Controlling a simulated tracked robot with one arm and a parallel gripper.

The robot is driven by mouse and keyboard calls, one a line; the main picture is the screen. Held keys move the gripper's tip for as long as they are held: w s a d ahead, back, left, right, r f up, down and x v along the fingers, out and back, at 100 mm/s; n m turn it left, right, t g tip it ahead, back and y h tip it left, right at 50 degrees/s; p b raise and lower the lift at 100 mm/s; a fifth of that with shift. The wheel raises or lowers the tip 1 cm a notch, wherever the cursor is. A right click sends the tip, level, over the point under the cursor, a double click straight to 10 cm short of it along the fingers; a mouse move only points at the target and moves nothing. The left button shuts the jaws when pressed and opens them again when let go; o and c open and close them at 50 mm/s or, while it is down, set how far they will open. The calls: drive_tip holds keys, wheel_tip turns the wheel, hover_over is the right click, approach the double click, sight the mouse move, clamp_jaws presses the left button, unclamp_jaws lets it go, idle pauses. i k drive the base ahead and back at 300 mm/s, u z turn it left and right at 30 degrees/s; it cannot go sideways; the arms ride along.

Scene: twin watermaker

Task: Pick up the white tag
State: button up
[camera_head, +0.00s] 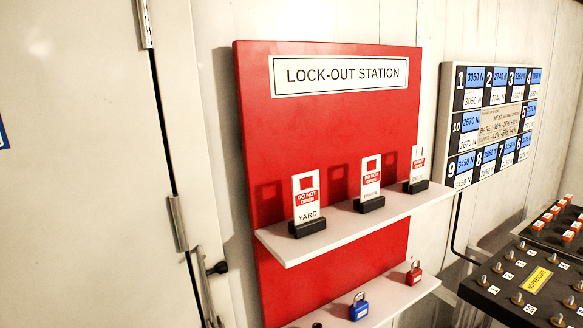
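Three white tags with red "DO NOT OPEN" bands stand upright in black holders on the upper white shelf (340,228) of the red lock-out station board (330,125). The nearest, leftmost tag (306,198) reads "YARD". The middle tag (371,178) has lettering too small to read surely. The right tag (418,163) seems to read "DECK" and is the farthest away. All three tags are in their holders and apart from one another. My gripper is not in view.
A lower shelf (385,303) holds a blue padlock (358,306) and a red padlock (413,273). A grey door (85,180) is at left. A numbered board (492,122) and a dark control panel (530,275) are at right. Space before the upper shelf looks clear.

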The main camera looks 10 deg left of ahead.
sight(369, 180)
drive_tip(key=u, duration=0.3)
drive_tip(key=i, duration=0.9)
drive_tip(key=u, duration=0.4)
